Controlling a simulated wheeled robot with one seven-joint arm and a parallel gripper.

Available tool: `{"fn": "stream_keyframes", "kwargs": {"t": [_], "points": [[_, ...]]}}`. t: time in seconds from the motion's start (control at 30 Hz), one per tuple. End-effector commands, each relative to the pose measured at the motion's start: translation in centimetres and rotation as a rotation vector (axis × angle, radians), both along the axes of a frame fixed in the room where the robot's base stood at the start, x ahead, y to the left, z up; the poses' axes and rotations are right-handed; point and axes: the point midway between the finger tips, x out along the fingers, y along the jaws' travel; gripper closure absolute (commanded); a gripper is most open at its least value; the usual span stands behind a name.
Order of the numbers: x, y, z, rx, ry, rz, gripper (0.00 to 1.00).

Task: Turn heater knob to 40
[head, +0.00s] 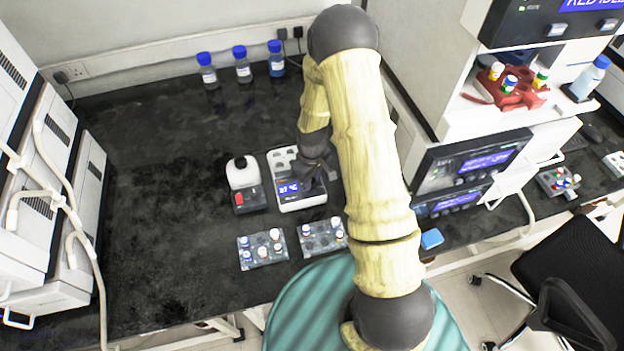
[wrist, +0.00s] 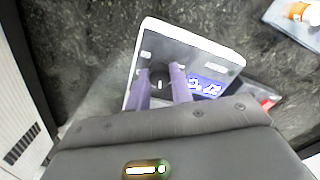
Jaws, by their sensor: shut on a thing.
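The heater (head: 300,204) is a white block with round wells on top and a lit blue display (head: 289,188) on its front panel. It stands on the dark bench in the head view. In the wrist view the heater (wrist: 182,52) shows its panel, with the dark round knob (wrist: 160,79) left of the lit display (wrist: 204,86). The digits are too blurred to read. My gripper (wrist: 161,88) has its two purple fingers on either side of the knob, shut on it. In the head view my arm partly covers the heater's right side and hides the knob.
Blue-capped bottles (head: 242,66) stand at the back wall.

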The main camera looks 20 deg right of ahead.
Motion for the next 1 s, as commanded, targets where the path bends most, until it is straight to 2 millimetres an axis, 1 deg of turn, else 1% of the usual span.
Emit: {"fn": "stream_keyframes", "kwargs": {"t": [0.2, 0.4, 0.6, 0.97, 1.0], "points": [[0.08, 0.03, -0.04, 0.000, -0.002, -0.164, 1.00], [0.09, -0.04, 0.01, -0.001, -0.003, -0.260, 1.00], [0.12, -0.03, 0.05, 0.000, -0.003, -0.300, 1.00], [0.13, -0.04, 0.08, 0.000, -0.003, -0.304, 1.00], [0.13, -0.04, 0.08, 0.000, -0.003, -0.304, 0.74]]}}
